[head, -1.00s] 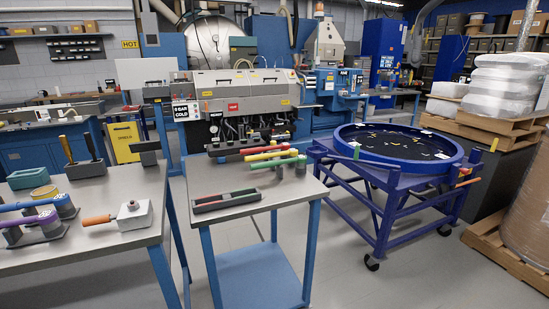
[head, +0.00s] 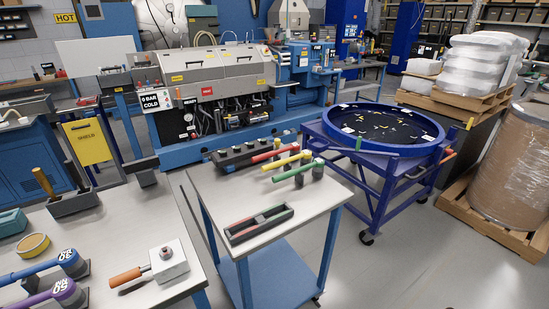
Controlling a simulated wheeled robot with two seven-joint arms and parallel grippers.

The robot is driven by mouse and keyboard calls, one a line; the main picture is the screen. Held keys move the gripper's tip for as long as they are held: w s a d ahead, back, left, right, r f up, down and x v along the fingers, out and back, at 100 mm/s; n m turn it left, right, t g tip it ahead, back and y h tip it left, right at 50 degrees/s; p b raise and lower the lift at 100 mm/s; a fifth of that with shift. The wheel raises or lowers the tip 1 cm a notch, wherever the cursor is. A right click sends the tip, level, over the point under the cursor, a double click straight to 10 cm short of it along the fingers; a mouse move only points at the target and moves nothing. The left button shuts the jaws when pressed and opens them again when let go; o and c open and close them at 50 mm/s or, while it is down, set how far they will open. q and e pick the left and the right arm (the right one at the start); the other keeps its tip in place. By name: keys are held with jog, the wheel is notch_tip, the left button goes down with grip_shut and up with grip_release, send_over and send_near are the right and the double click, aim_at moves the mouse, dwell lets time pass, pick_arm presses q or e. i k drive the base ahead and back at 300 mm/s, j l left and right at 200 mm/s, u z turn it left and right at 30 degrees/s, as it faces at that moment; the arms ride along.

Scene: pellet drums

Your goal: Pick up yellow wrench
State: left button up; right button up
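The yellow wrench (head: 287,160) lies on the small blue-legged table (head: 209,190) in the middle of the head view. It sits between a red-handled tool (head: 268,155) behind it and a green-handled tool (head: 293,173) in front. Its right end is by grey cylindrical supports (head: 317,171); how it rests on them is too small to tell. Neither of my grippers is in view.
A black tray (head: 259,226) lies in front of the wrenches and a dark block rack (head: 236,156) behind. A left bench (head: 112,238) holds a grey box (head: 170,262), an orange-handled tool (head: 126,277) and blue and purple tools. A blue round bin (head: 372,144) stands right.

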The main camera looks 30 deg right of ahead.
aim_at(305, 156)
jog(key=l+u, duration=0.3)
jog(key=l, duration=0.45)
jog(key=k+l+u, duration=0.1)
jog(key=l+u, duration=0.25)
jog(key=l, duration=0.35)
